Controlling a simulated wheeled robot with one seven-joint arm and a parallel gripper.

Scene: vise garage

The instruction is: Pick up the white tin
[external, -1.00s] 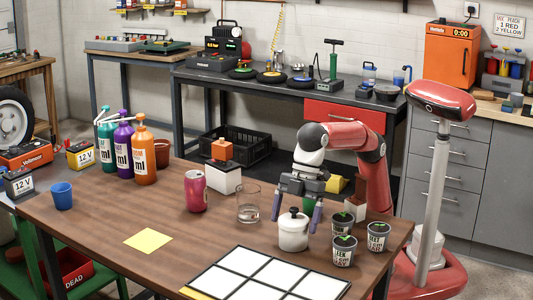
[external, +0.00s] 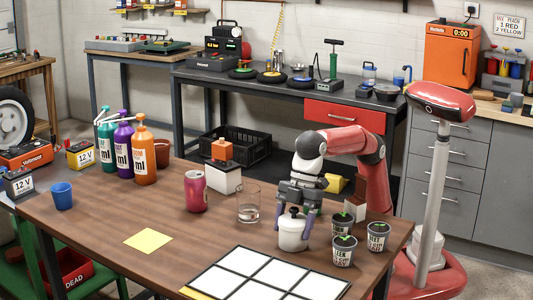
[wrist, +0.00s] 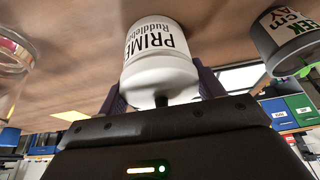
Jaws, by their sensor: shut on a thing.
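The white tin (external: 292,234) stands upright on the brown table, with a dark knob on its lid. It also shows large in the wrist view (wrist: 158,60), with the words PRIME and Ruddle on its side. My gripper (external: 292,226) reaches down over the tin from above, with one purple finger on each side of it. The fingers are shut on the tin. In the wrist view the fingers are mostly hidden behind the tin and the gripper body. The tin appears to rest on the table; I see no clear gap below it.
Several small plant pots (external: 344,250) stand close to the right of the tin. A glass (external: 249,205) and a red can (external: 195,191) stand to its left. A white panelled board (external: 262,280) lies in front. The table around the yellow note (external: 148,240) is mostly clear.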

